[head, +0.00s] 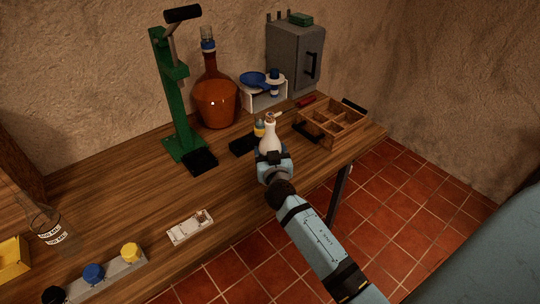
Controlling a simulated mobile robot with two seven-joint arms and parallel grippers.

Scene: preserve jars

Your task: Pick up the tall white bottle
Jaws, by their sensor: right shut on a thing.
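The tall white bottle (269,137) stands out above my right gripper (270,156), near the table's front edge on the right side. My right gripper is shut on the white bottle, and its jaws hide the lower part. I cannot tell whether the bottle touches the table. A small jar with a yellow top (259,128) shows just behind the bottle, partly hidden. My left gripper is not in view.
A divided wooden tray (335,115) stands right of the bottle. Behind are a scale (264,93), an amber flask (215,103) and a grey cabinet (296,55). A green press (164,95) stands left. The table's (130,205) middle left is clear.

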